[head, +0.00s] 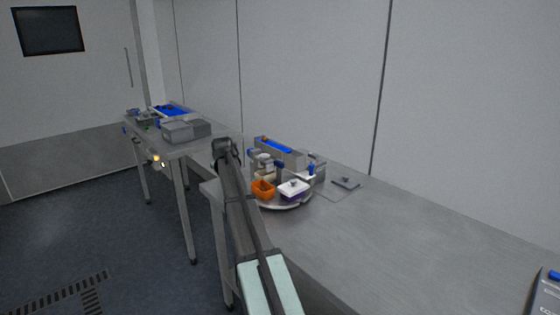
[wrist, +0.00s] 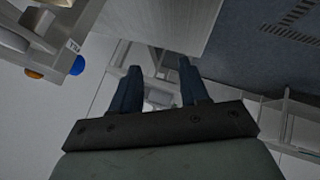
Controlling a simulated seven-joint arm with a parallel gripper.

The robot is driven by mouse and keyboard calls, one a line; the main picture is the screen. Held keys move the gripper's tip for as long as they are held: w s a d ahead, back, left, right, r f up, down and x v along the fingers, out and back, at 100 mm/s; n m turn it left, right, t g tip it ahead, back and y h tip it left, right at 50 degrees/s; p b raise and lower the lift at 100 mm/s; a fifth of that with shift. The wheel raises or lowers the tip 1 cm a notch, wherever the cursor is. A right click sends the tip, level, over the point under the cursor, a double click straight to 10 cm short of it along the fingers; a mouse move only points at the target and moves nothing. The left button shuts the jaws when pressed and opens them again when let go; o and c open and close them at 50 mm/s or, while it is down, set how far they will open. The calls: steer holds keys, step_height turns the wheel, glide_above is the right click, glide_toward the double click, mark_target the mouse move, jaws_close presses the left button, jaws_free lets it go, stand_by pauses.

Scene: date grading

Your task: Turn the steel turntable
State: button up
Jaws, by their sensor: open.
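The steel turntable (head: 289,204) is a round plate on the near left end of the long steel table. My arm passes in front of the turntable's left side in the head view. My gripper shows in the wrist view (wrist: 158,85) with two dark fingers spread apart and nothing between them. The turntable cannot be made out for sure in the wrist view.
The long table (head: 420,235) is mostly clear further right. A second table (head: 190,146) with grey boxes stands at the back left.

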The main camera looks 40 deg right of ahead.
steer(key=s+d+r+m+g+y, duration=0.1)
steer(key=s+d+r+m+g, duration=0.1)
steer(key=s+d+r, duration=0.7)
steer(key=g+y, duration=0.1)
steer(key=y, duration=0.2)
glide_toward(279, 161)
steer(key=x, duration=0.8)
steer(key=shift+a+f, duration=0.1)
steer(key=shift+f, duration=0.25)
jaws_close()
